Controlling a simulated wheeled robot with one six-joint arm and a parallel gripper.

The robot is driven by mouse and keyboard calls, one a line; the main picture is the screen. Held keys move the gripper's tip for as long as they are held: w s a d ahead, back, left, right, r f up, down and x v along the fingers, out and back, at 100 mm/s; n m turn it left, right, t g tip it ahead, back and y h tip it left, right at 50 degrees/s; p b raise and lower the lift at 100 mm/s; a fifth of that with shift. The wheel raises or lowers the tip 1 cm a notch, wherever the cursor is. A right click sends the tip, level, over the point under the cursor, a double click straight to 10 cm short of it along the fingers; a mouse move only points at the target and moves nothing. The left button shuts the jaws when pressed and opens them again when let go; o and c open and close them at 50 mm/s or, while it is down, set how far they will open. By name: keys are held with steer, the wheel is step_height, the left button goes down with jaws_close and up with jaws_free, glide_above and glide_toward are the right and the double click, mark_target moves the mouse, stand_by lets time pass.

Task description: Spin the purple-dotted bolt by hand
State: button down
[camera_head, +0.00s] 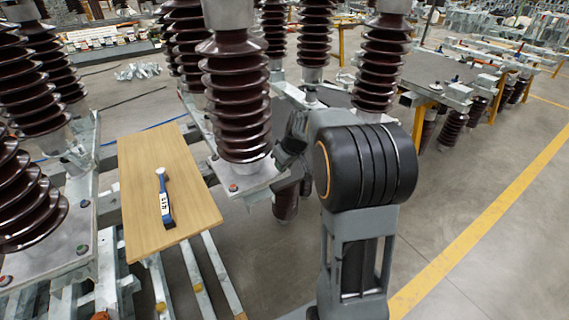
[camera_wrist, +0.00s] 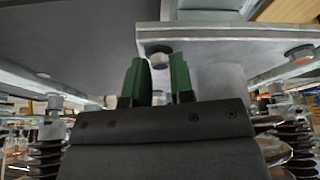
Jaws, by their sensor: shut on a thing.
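In the wrist view the two green fingers of my gripper (camera_wrist: 159,72) point up under a grey metal flange plate. A silver bolt end with a nut (camera_wrist: 159,60) hangs from the plate between the fingertips, and my gripper is shut on it. No purple dot shows on this bolt from below. In the head view my gripper (camera_head: 290,150) is beside the base of the middle brown insulator (camera_head: 238,95), partly hidden by my own arm. The head of the held bolt cannot be made out there.
Another bolt (camera_wrist: 299,53) sits at the plate's right in the wrist view. A red-dotted bolt (camera_head: 232,187) is on the base plate (camera_head: 250,182). A wooden board (camera_head: 140,200) with a blue-handled tool (camera_head: 164,200) lies to the left. Open floor (camera_head: 470,160) is at right.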

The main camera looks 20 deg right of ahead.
steer(key=shift+m, duration=0.6)
steer(key=shift+h, duration=0.3)
steer(key=c, duration=1)
jaws_free()
steer(key=p+v, duration=0.1)
steer(key=v, duration=1.2)
steer(key=shift+s+r, duration=0.15)
steer(key=shift+r, duration=0.25)
